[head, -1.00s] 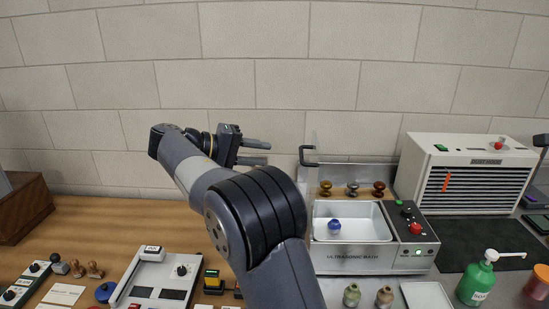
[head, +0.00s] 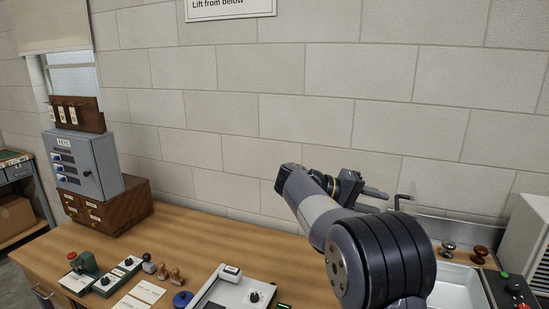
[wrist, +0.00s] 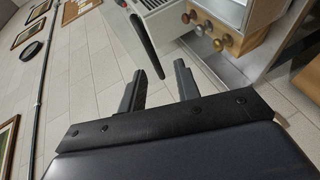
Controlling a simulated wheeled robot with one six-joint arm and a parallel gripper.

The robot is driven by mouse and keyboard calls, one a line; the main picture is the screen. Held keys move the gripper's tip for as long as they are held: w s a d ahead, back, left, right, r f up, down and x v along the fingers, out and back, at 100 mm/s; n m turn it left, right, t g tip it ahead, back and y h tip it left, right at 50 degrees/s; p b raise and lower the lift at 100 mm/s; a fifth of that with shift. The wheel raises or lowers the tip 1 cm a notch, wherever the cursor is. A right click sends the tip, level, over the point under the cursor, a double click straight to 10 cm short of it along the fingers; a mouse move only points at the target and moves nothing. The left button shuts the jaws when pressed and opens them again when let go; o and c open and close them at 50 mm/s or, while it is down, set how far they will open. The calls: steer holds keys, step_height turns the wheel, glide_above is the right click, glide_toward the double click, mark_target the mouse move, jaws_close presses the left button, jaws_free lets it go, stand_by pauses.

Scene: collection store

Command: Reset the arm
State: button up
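My gripper (head: 374,201) is raised above the back of the bench, in front of the block wall, in the head view. My dark arm folds up from the lower right of that view. In the wrist view my gripper (wrist: 158,82) shows two dark fingers standing apart with nothing held between them. A black bar handle (wrist: 147,47) shows beyond the fingertips in that view; I cannot tell how far off it is.
The wooden bench (head: 210,238) has clear room along the wall. A grey key cabinet (head: 84,165) stands on a wooden drawer box (head: 125,207) at left. A white basin (head: 458,287) and knobs (head: 480,254) are at right. Stamps (head: 170,274) lie in front.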

steer(key=x, duration=0.4)
steer(key=shift+s+d+r, duration=0.2)
steer(key=shift+d+r, duration=0.05)
